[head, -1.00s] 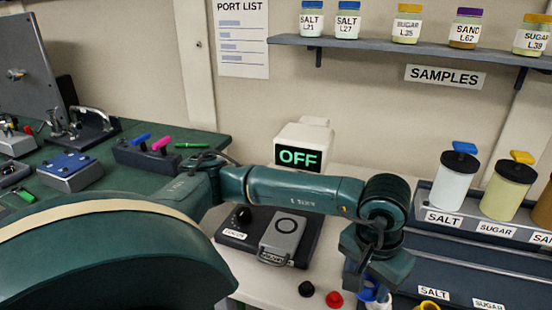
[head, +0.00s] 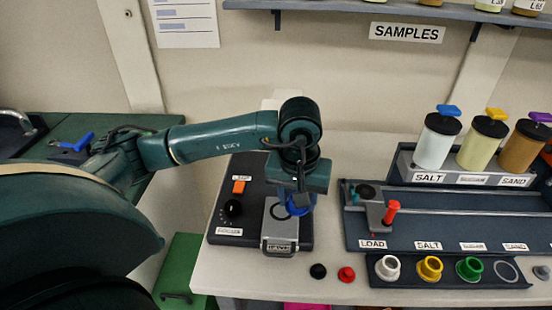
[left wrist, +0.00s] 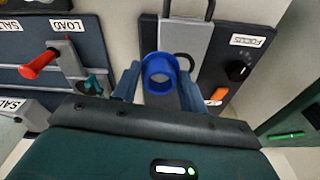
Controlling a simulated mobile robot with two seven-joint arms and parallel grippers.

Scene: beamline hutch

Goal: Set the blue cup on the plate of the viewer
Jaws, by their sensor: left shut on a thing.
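My left gripper (head: 297,205) is shut on the blue cup (head: 298,208). In the left wrist view the cup (left wrist: 158,76) shows its open top between the two fingers (left wrist: 158,84). The viewer (head: 215,222) is a dark base with a black knob, an orange switch and a grey plate (head: 279,234) with a ring mark and a handle at its front. The cup is over the plate's right part in the head view. I cannot tell whether it touches the plate; the gripper hides part of it. My right gripper is not in view.
To the right stands a dark rail unit (head: 440,232) with a red-handled lever (head: 391,213). In front is a rack with white, yellow and green cups (head: 430,268) and an empty ring. Black and red knobs (head: 346,274) lie near the bench front. Lidded jars (head: 438,140) stand behind.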

